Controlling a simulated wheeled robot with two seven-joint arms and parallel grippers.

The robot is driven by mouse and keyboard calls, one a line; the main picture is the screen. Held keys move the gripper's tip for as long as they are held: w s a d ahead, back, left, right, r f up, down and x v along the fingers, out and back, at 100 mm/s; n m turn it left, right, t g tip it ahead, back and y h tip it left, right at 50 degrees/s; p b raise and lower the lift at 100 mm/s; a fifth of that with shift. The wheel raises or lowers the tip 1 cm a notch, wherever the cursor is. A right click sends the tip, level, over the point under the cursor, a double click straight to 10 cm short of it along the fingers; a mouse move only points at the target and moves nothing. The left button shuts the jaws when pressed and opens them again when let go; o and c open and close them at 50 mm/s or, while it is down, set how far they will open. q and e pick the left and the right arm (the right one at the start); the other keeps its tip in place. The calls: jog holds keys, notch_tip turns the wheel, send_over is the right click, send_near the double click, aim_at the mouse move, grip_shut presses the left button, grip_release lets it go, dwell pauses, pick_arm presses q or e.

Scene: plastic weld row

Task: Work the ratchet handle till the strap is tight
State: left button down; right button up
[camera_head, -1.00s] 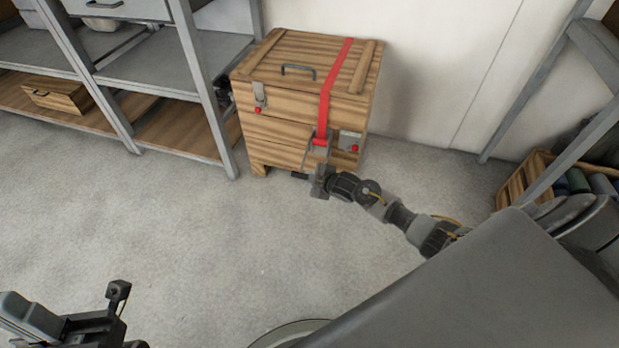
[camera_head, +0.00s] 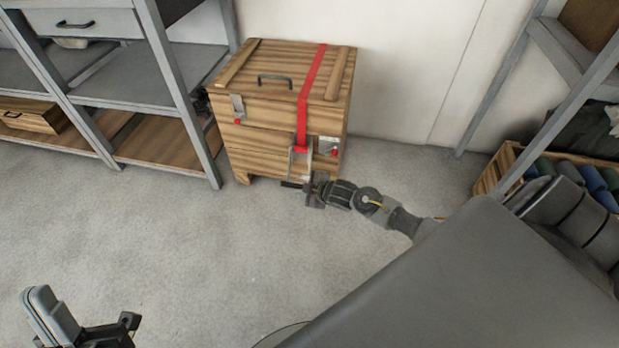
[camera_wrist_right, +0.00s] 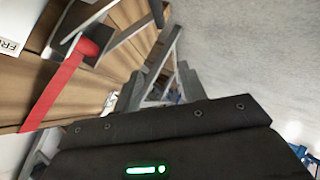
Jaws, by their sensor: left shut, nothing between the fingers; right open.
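The wooden crate (camera_head: 262,150) stands against the wall with a red strap (camera_head: 311,90) over its lid and down its front. The metal ratchet (camera_head: 300,160) sits low on the crate's front, at the strap's lower end. The ratchet shows in the right wrist view (camera_wrist_right: 94,45) with the red strap (camera_wrist_right: 52,93) running into it. My right gripper (camera_head: 298,186) is open, just below the ratchet; in its wrist view a grey bar reaches close to the fingers, and I cannot tell whether they touch it. My left gripper (camera_head: 128,325) is shut and empty, low at the left, far from the crate.
A grey metal shelf (camera_head: 175,90) stands close to the crate's left side. Another rack (camera_head: 500,85) and a wooden box of rolled items (camera_head: 497,168) are at the right. The concrete floor (camera_head: 190,240) before the crate is clear.

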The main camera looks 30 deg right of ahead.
pick_arm(q)
jog(key=shift+w+d+f+m+g+p, duration=0.35)
jog(key=shift+w+d+g, duration=0.3)
jog(key=shift+g, duration=0.35)
jog(key=shift+w+d+f+m+g+p, duration=0.25)
jog(key=shift+w+d+f+g+p, duration=0.15)
jog(key=shift+d+g, duration=0.5)
pick_arm(e)
jog(key=shift+v, duration=2.3)
pick_arm(q)
jog(key=shift+a, duration=0.15)
